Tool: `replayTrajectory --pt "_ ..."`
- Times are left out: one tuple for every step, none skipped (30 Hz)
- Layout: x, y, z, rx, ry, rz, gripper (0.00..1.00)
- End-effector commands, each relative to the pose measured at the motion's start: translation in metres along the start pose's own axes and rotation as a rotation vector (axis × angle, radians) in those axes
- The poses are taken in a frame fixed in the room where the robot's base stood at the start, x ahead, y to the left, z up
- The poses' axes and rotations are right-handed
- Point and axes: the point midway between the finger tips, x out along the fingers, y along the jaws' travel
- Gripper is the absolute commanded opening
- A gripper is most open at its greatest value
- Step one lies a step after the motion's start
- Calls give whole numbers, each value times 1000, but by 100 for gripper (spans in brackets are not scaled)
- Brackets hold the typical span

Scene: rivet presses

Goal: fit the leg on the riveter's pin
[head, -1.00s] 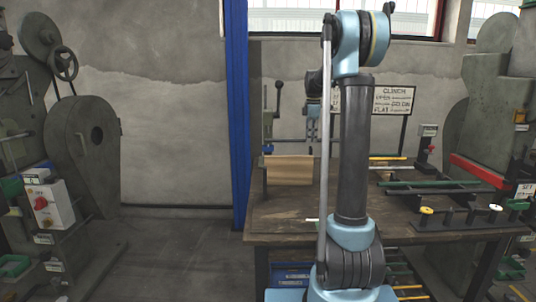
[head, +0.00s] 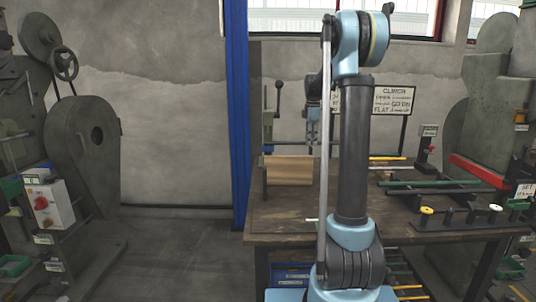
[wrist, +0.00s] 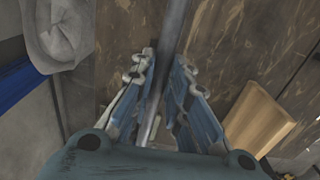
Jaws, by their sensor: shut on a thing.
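My gripper (wrist: 165,95) is shut on a slim grey metal bar (wrist: 174,35), which I take to be the leg. In the wrist view the bar runs between the two blue fingers and out past the top edge. In the head view my gripper (head: 312,128) shows small behind my arm, above the back left of the bench, and the bar cannot be made out there. A hand-lever press (head: 277,100) stands at the bench's left end. I cannot tell which machine is the riveter, and no pin is clearly visible.
A light wooden block (head: 288,170) sits on the bench (head: 285,215), close to my gripper; it also shows in the wrist view (wrist: 258,118). Green and dark bars (head: 430,184) and a knobbed rack (head: 457,217) lie to the right. Large machines flank both sides.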

Motion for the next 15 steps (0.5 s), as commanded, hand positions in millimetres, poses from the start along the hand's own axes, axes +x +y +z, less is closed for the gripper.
replayTrajectory --pt "1 0 0 0 0 0 0" --pt "2 0 0 0 0 0 0" --pt "2 0 0 0 0 0 0" --pt "3 0 0 0 0 0 0" --pt "4 0 0 0 0 0 0" --pt "4 0 0 0 0 0 0" --pt "5 0 0 0 0 0 0" --pt "5 0 0 0 0 0 0" --pt "6 0 0 0 0 0 0" --pt "7 0 0 0 0 0 0" --pt "8 0 0 0 0 0 0" --pt "8 0 0 0 0 0 0" --pt "9 0 0 0 0 0 0" --pt "10 0 0 0 0 0 0" --pt "10 0 0 0 0 0 0"
